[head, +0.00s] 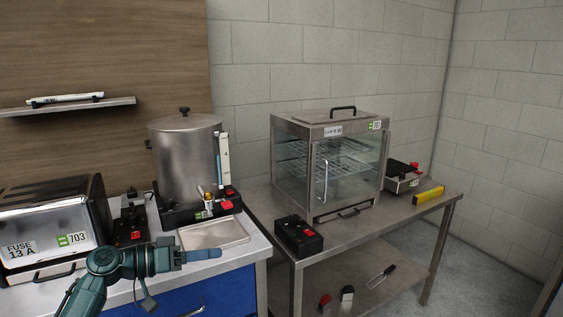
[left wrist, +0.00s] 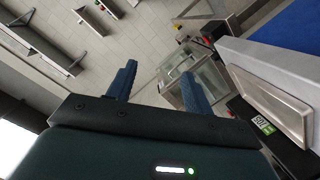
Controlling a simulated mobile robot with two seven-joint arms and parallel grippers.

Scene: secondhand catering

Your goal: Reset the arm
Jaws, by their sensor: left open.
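My left arm comes in from the lower left in the head view, and its gripper (head: 203,255) is held in front of the metal drip tray, above the front of the white counter. In the left wrist view the two blue fingers of my left gripper (left wrist: 158,85) stand apart with nothing between them. The gripper is open and empty. My right gripper is in neither view.
A steel urn (head: 185,160) stands behind the drip tray (head: 213,233). A glass warming cabinet (head: 330,155), a black box (head: 299,237) and a yellow level (head: 428,195) are on the steel table.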

